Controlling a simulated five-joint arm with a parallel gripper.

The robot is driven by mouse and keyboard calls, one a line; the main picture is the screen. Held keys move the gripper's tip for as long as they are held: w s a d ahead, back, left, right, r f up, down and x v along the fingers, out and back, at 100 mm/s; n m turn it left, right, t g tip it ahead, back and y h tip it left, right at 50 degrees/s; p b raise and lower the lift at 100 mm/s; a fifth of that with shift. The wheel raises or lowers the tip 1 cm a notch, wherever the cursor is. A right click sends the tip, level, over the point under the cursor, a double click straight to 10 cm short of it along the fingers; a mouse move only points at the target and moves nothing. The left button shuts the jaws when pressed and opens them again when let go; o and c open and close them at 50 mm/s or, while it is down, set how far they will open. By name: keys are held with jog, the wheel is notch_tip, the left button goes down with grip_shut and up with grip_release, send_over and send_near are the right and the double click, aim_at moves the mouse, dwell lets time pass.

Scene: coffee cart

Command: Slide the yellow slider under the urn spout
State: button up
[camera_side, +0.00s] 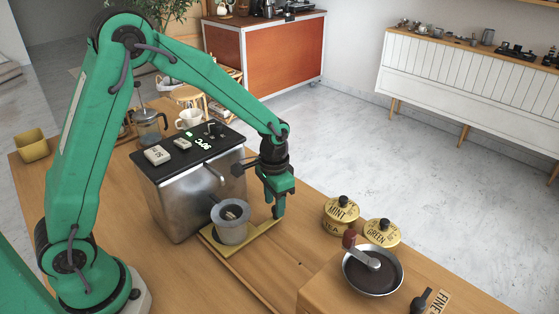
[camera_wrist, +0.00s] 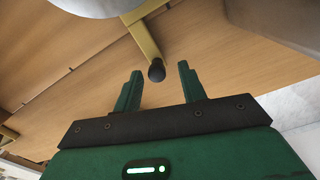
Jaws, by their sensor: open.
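The yellow slider (camera_side: 262,232) lies on the wooden counter in front of the metal urn (camera_side: 184,205). My gripper (camera_side: 278,212) is low over the slider's right end. In the wrist view the slider's yellow bar (camera_wrist: 143,40) ends in a black knob (camera_wrist: 156,71). My gripper (camera_wrist: 159,73) is open, its fingertips on either side of the knob, with gaps visible on both sides.
A grinder with a dark bowl (camera_side: 372,275) sits at the front right. A French press (camera_side: 150,127) and white cup (camera_side: 188,118) stand behind the urn. Bare counter lies front left.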

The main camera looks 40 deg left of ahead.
jog(key=shift+r, duration=2.8)
jog(key=shift+s+a+r, duration=0.15)
jog(key=shift+s+r, duration=0.1)
jog(key=shift+r, duration=0.3)
jog(key=s+a+r+n+t, duration=0.1)
jog(key=s+a+r+t, duration=0.1)
jog(key=s+r, duration=0.4)
jog(key=s+a+r+n+t, duration=0.2)
jog(key=s+r, duration=0.5)
jog(key=s, duration=0.6)
jog(key=shift+s+a+r+t, duration=0.3)
jog(key=shift+a+t, duration=0.05)
jog(key=shift+t, duration=0.45)
